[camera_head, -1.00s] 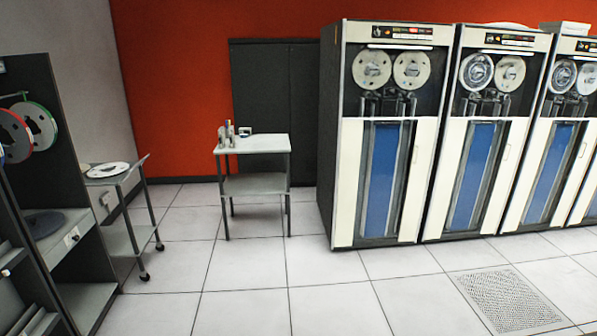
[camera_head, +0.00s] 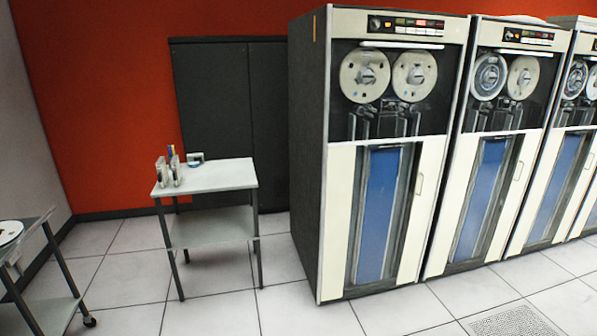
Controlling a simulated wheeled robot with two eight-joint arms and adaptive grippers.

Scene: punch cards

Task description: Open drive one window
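A row of tall tape drives stands ahead, from the middle to the right edge. The leftmost drive (camera_head: 377,150) has a dark side panel and a cream front. Its upper window (camera_head: 391,92) is a dark area with two pale reels behind it and a light bar along its top edge. I cannot tell for certain whether its glass is up or down. The second drive (camera_head: 488,150) stands close beside it and has a similar window (camera_head: 503,78) with two reels. Neither of my grippers is in view.
A small grey table (camera_head: 215,178) with several small items on top stands left of the drives. A cart (camera_head: 42,270) is at the lower left. A dark cabinet (camera_head: 215,95) stands against the red wall. The tiled floor ahead is clear, with a perforated tile (camera_head: 512,322) at lower right.

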